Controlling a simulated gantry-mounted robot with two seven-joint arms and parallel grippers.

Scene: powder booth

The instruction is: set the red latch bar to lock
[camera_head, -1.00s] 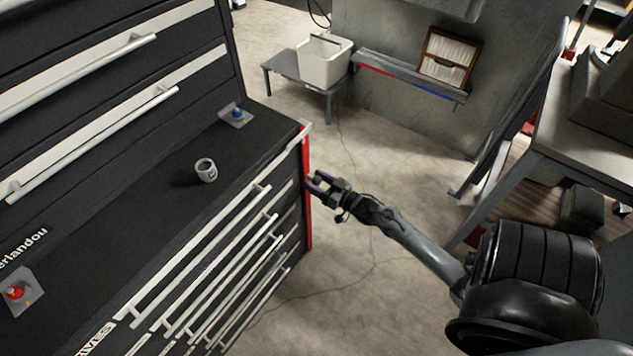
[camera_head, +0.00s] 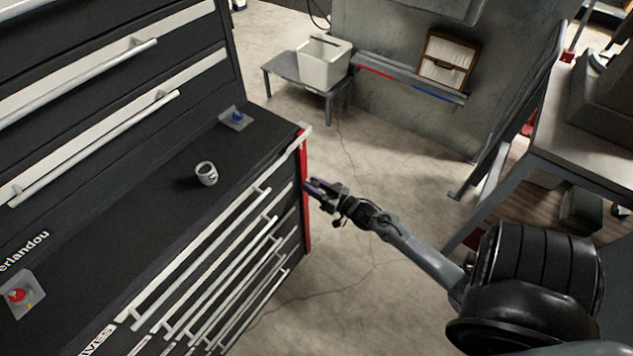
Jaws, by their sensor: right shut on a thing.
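The red latch bar (camera_head: 306,225) is a long, thin upright strip along the right front edge of the black tool cabinet, below a silver corner piece. My right gripper (camera_head: 309,186) reaches in from the right at the bar's middle height. Its dark, purple-tinted fingers are shut on the latch bar. The fingers cover a small part of the bar, and the exact contact is too small to see. My left gripper is not in view.
The cabinet top (camera_head: 150,215) carries a grey mug (camera_head: 206,173), a blue knob (camera_head: 237,117) and a red button (camera_head: 17,295). Silver drawer handles (camera_head: 200,255) stick out of the front. A white bin (camera_head: 323,62) stands on a low table behind. The floor around the right forearm is clear.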

